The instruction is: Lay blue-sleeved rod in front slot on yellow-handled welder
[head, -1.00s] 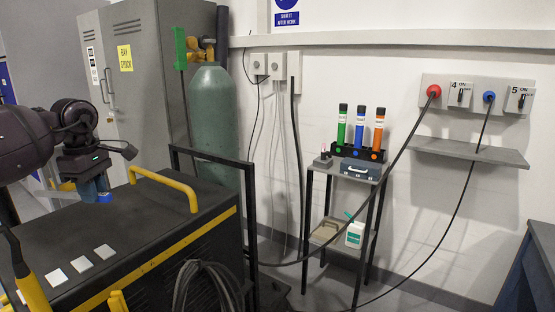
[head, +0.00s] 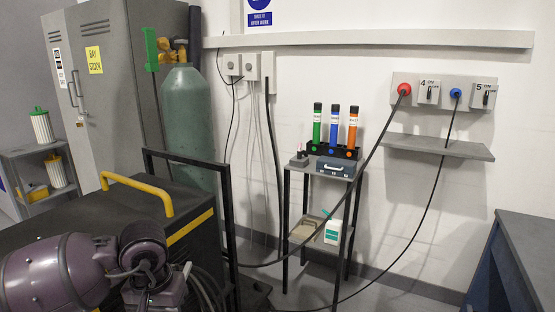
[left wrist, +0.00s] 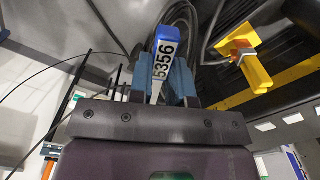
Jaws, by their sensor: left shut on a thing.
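My left gripper (left wrist: 161,72) has blue fingers and is shut on the blue-sleeved rod (left wrist: 163,62), which shows a blue end and a white label reading 5356. In the head view my left arm comes in at the bottom left, and the fingers and rod cannot be made out there. The yellow-handled welder (head: 60,212) is a black box with a yellow handle (head: 137,190) and a yellow stripe, partly hidden by my arm. A yellow bracket (left wrist: 245,62) shows to the right of the rod in the wrist view. I cannot make out the front slot. My right gripper is not in view.
A black rail (head: 190,162) stands at the welder's far end, before a green gas cylinder (head: 190,110). A small stand (head: 322,168) holds green, blue and orange tubes. Cables (head: 378,140) hang from the wall sockets. A dark bench (head: 530,240) is at the right.

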